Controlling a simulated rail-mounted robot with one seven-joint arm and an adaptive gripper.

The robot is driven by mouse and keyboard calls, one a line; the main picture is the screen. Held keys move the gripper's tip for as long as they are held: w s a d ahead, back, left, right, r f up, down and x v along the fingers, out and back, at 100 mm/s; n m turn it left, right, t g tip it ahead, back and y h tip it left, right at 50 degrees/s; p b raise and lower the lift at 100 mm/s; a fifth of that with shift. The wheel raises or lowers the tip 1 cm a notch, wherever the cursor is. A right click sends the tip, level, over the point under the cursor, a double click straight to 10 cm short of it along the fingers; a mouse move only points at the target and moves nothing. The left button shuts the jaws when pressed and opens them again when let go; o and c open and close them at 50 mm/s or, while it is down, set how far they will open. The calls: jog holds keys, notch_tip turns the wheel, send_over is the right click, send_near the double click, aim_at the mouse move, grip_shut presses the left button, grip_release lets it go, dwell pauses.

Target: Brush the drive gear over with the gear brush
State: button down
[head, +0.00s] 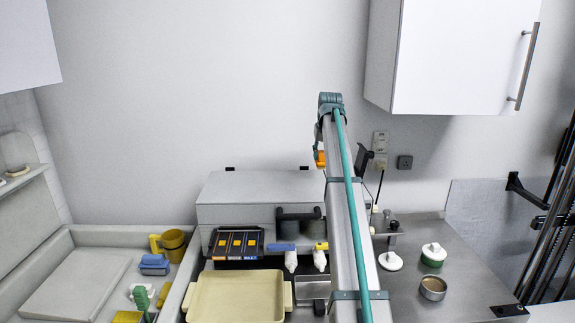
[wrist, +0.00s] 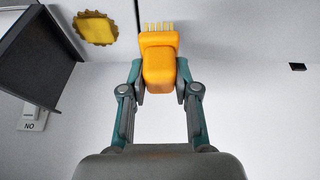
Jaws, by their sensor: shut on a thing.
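The gear brush (wrist: 159,66) is orange with a row of pale bristles pointing to the top of the wrist view. My gripper (wrist: 160,88) is shut on its orange body. In the head view the orange brush (head: 319,158) shows just left of my arm, above the grey box; my gripper there is mostly hidden behind the arm. The drive gear (wrist: 96,28) is a dull yellow toothed disc at the upper left of the wrist view. A clear gap shows between it and the bristles in that view. I cannot make out the gear in the head view.
A dark panel (wrist: 38,58) lies at the left of the wrist view. In the head view, a grey box (head: 250,187), a cream tray (head: 235,295) and several bottles crowd the bench below. A white wall cabinet (head: 455,60) hangs at upper right.

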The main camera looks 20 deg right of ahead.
jog(key=s+d+r, duration=0.1)
jog(key=d, duration=1)
jog(key=shift+s+d+r+m, duration=0.3)
jog(key=shift+s+m, duration=0.05)
jog(key=shift+m, duration=0.05)
jog(key=shift+f+b, duration=0.55)
jog(key=shift+f, duration=2.05)
jog(key=shift+s, duration=0.1)
jog(key=shift+s+a+p, duration=0.4)
jog(key=shift+s+p, duration=0.05)
jog(key=shift+s, duration=0.25)
jog(key=shift+f, duration=0.9)
jog(key=shift+w, duration=0.1)
